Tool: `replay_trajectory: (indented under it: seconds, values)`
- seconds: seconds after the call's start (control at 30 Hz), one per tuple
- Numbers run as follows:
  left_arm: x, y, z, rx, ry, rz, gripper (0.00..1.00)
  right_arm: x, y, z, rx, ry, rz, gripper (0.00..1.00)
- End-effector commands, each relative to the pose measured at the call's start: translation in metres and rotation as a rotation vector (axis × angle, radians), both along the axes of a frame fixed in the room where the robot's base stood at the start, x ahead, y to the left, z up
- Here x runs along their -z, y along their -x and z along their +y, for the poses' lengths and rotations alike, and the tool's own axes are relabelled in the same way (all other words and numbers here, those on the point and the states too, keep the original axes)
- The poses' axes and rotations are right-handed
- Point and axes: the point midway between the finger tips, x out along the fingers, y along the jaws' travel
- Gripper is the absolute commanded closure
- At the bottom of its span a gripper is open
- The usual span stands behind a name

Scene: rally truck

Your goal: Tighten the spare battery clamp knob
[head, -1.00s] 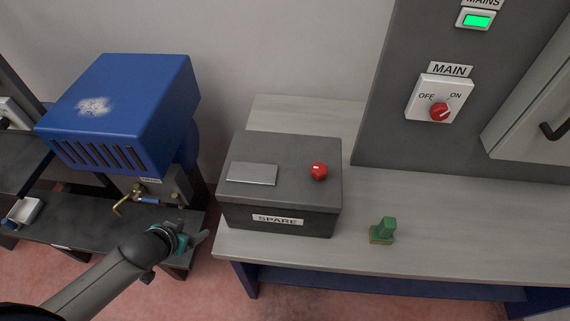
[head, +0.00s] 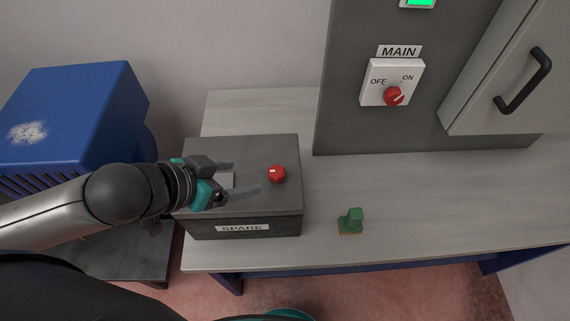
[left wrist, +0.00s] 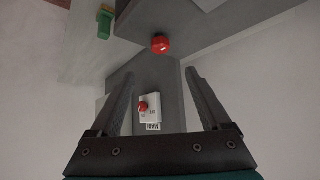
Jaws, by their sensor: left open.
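The spare battery (head: 270,222) is a dark grey box with a SPARE label, standing on the left part of the bench. Its red clamp knob (head: 277,174) sits upright on the lid's right half, with a white mark on it. It also shows in the left wrist view (left wrist: 160,43), beyond the fingers. My left gripper (head: 245,178) is open and empty above the lid, left of the knob. Its fingers point right towards the knob, with a gap between. My right gripper's fingers do not show.
The MAIN switch (head: 392,84) and a handled grey cabinet (head: 510,80) are behind. A blue machine (head: 75,110) stands at the left. The bench's right part is clear.

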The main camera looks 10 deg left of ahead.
Motion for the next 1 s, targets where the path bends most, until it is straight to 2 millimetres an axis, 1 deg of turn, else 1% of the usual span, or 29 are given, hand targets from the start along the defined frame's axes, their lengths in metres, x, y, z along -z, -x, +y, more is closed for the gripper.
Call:
replay_trajectory:
  seconds: [0.03,0.1,0.2,0.33,0.6,0.77,1.0]
  values:
    - [0.004,-0.003,-0.001,-0.001,0.001,-0.004,0.19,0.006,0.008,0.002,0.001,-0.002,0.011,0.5]
    - [0.009,-0.006,-0.002,-0.001,0.001,-0.005,0.19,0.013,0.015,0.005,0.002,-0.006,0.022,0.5]
    - [0.015,-0.011,-0.005,-0.002,0.003,-0.006,0.19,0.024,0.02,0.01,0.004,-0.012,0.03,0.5]
    - [0.023,-0.018,-0.009,-0.001,0.002,-0.006,0.19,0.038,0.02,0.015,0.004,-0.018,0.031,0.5]
    - [0.038,-0.031,-0.016,-0.001,0.001,-0.006,0.19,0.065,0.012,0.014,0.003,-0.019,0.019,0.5]
    - [0.054,-0.048,-0.026,-0.002,0.004,-0.005,0.19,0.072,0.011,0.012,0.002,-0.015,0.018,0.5]
    - [0.082,-0.073,-0.039,-0.002,0.003,-0.003,0.19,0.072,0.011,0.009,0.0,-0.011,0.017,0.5]
